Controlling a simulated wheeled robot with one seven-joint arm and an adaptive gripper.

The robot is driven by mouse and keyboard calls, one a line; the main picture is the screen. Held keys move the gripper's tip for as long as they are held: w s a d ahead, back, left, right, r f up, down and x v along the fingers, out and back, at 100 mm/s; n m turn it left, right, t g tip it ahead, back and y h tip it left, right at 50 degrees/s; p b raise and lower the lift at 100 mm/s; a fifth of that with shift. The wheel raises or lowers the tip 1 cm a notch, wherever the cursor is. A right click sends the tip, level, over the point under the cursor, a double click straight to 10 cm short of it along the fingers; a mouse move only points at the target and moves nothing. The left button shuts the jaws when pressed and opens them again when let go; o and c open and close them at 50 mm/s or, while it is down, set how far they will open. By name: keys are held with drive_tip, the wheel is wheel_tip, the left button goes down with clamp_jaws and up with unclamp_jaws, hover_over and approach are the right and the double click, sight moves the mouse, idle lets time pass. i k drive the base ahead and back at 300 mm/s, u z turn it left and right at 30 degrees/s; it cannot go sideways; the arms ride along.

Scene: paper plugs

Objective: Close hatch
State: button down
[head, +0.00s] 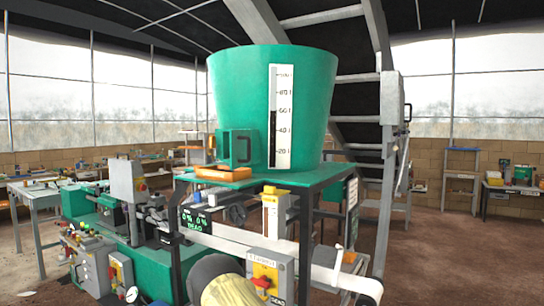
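A large green tank (300,70) with a white level scale (281,115) stands on a green-topped frame. A small green hatch (238,148) with a dark handle is low on the tank's left front. It looks like a panel standing out from the tank wall; I cannot tell for sure how far it is open. An orange ledge (223,173) is just below it. My gripper is not in view.
The green tabletop (300,176) holds the tank. Below are a yellow-topped box (274,212), a grey switch box (268,270) and a white pipe (345,283). Green machinery (85,205) fills the left. A grey staircase (390,150) rises behind; brown floor is clear at right.

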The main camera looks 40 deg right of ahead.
sight(240, 141)
drive_tip(key=z, duration=1.05)
